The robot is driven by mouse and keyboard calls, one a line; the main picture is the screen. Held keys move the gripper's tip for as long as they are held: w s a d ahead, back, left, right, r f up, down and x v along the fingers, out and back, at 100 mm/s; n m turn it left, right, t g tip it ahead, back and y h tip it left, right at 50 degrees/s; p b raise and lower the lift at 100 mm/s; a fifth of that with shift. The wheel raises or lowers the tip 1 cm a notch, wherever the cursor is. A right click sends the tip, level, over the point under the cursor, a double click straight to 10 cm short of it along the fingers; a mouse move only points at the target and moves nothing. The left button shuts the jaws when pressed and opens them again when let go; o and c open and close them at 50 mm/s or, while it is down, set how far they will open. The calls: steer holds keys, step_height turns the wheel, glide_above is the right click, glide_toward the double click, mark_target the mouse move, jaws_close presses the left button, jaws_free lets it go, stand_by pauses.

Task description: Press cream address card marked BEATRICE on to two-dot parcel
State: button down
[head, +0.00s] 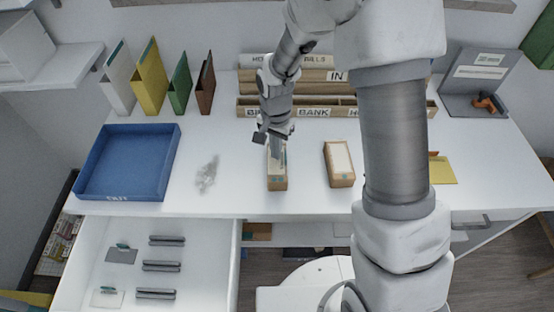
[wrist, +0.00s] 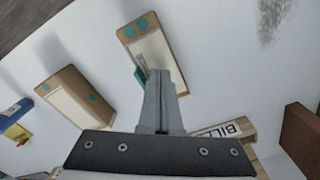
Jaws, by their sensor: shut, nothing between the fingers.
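The parcel with two teal dots on its end (wrist: 135,28) lies under my gripper; it is the middle parcel in the head view (head: 277,184). Its top carries a pale cream face (wrist: 158,52), but no writing is readable, so I cannot tell whether it is the BEATRICE card. A small teal piece (wrist: 140,76) shows beside my fingers on this parcel. My gripper (wrist: 158,76) is shut and empty, its fingertips at or just above the parcel's top; contact cannot be told. The gripper also shows in the head view (head: 279,152), partly covering the parcel.
A second brown parcel (head: 340,178) with a pale top stands to the right. A blue tray (head: 125,188) is at left, beside a clear crumpled thing (head: 207,174). Labelled wooden slots (head: 345,108) stand behind. An open drawer (head: 205,270) holds teal-tabbed cards and dark bars.

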steer(key=shift+f+b, duration=0.4)
steer(key=shift+f, duration=0.15)
steer(key=shift+r, duration=0.1)
stand_by(0.6)
step_height(320, 180, up, 8)
steer(key=p, duration=0.5)
stand_by(0.7)
steer(key=s+d+r+n+t, duration=0.1)
steer(key=s+d+r, duration=0.25)
steer(key=r, duration=0.45)
steer(key=s+d+r+n+t, duration=0.2)
steer(key=d+r, duration=0.2)
steer(key=r, duration=0.5)
steer(key=s+d+r+n+t, duration=0.1)
steer(key=s+d+r, duration=0.1)
steer(key=s, duration=0.4)
steer(key=s+d+r+n+t, duration=0.1)
steer(key=s+d+r+n, duration=0.1)
steer(key=s+r, duration=0.3)
steer(key=shift+s+d+r+t, duration=0.3)
steer(key=shift+s+d, duration=0.2)
steer(key=shift+s, duration=0.6)
steer(key=shift+w, duration=0.1)
